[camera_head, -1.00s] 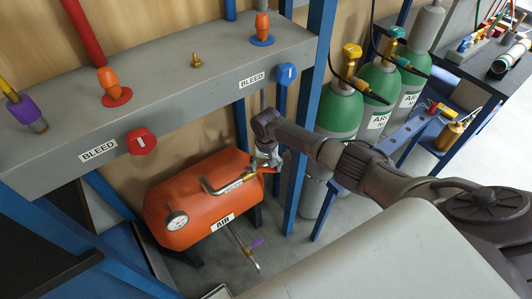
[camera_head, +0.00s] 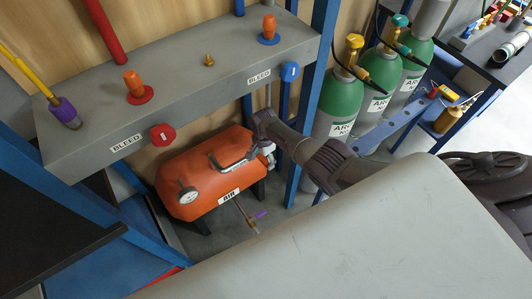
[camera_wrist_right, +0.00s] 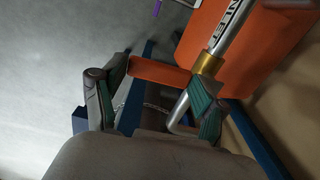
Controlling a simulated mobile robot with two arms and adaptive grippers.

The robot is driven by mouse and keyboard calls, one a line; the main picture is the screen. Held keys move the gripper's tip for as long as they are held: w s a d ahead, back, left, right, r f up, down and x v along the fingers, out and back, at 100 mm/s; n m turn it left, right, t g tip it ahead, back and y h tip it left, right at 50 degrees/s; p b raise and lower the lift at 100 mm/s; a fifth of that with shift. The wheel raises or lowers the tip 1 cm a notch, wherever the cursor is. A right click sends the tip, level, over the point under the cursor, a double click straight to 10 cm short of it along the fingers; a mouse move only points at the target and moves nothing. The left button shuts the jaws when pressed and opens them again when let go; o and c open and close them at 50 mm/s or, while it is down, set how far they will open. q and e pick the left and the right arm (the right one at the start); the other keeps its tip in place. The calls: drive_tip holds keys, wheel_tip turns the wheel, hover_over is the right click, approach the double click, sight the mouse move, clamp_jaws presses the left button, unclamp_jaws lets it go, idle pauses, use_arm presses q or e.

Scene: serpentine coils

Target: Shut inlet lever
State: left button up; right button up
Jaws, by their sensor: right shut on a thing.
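The orange inlet lever (camera_wrist_right: 158,73) shows in the right wrist view, running from a brass collar (camera_wrist_right: 210,63) on a silver pipe marked "INLET" (camera_wrist_right: 232,30). My right gripper (camera_wrist_right: 155,100) has its green-padded fingers at either side of the lever, one at its free end and one by the pipe and collar; it is shut on the lever. In the head view my right gripper (camera_head: 266,150) is at the right end of the orange air tank (camera_head: 205,177) and largely hides the lever. My left gripper is not in view.
A grey bench with "BLEED" labels (camera_head: 185,98) runs above the tank, on blue posts (camera_head: 313,110). Green gas cylinders (camera_head: 340,105) stand right of the post. A lower pipe with a purple handle (camera_head: 261,215) sticks out in front of the tank.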

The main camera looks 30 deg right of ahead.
sight(262, 161)
drive_tip(key=shift+w+a+r+m, duration=0.15)
drive_tip(key=shift+a+m, duration=0.05)
drive_tip(key=shift+m, duration=0.2)
drive_tip(key=o, duration=1.5)
drive_tip(key=shift+o, duration=0.9)
wheel_tip(262, 161, up, 12)
drive_tip(key=shift+s, duration=0.2)
